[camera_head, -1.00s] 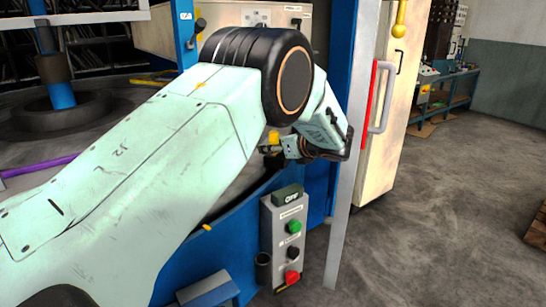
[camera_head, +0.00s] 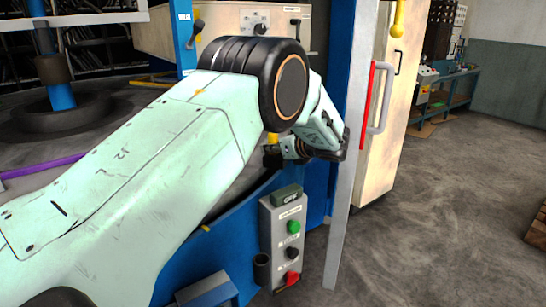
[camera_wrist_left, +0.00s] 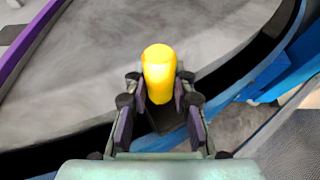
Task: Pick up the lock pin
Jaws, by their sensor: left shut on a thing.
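The lock pin (camera_wrist_left: 159,72) is a yellow, round-topped pin, seen from above in the left wrist view. It stands between the two finger pads of my left gripper (camera_wrist_left: 160,98), which is shut on it. Its lower part is hidden by the fingers. In the head view my left gripper (camera_head: 274,156) is beside the blue machine frame, partly hidden by my wrist. A small yellow bit of the pin (camera_head: 272,138) shows just above the fingers. My right gripper is not in view.
A grey control box (camera_head: 285,242) with green, black and red buttons stands below the gripper. A blue post (camera_head: 340,80) and a cream door with a red-edged handle (camera_head: 382,97) are to the right. The grey round table (camera_wrist_left: 225,30) lies under the gripper. Open floor is at the right.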

